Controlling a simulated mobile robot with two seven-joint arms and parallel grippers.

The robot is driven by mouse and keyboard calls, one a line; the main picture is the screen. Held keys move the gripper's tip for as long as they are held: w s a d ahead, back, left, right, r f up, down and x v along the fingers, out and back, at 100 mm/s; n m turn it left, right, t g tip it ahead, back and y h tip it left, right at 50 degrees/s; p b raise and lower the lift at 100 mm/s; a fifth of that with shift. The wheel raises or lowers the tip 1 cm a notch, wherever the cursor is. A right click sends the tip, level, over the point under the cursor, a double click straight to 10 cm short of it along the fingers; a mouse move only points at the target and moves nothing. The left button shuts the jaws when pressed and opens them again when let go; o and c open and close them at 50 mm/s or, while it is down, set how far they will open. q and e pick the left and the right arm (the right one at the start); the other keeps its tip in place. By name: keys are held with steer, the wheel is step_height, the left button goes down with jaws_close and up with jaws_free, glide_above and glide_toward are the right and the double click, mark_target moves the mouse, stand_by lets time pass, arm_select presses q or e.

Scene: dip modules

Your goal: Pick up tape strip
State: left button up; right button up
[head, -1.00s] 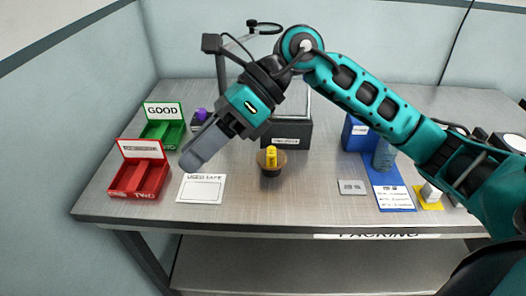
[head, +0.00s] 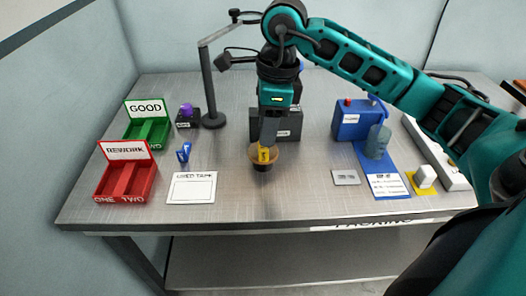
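A small yellow piece (head: 263,155), which looks like the tape strip, stands on a round brown-and-black holder (head: 264,166) near the middle of the table. My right gripper (head: 268,145) points straight down at it from above. Its grey fingers overlap the top of the yellow piece in the head view. I cannot tell whether they touch it or how far apart they are. My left gripper is not in view.
A white "USED TAPE" card (head: 192,188), a blue clip-like item (head: 184,152), a red REWORK bin (head: 140,182) and a green GOOD bin (head: 155,132) are at left. A black stand (head: 207,90) rises behind. A grey plate (head: 346,177) and blue box (head: 352,122) are at right.

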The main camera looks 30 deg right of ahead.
mark_target(264, 149)
steer(key=f, duration=0.5)
steer(key=shift+w+a+f, duration=0.15)
steer(key=shift+a+f, duration=0.1)
steer(key=shift+f, duration=0.05)
steer(key=shift+c, duration=0.4)
jaws_close()
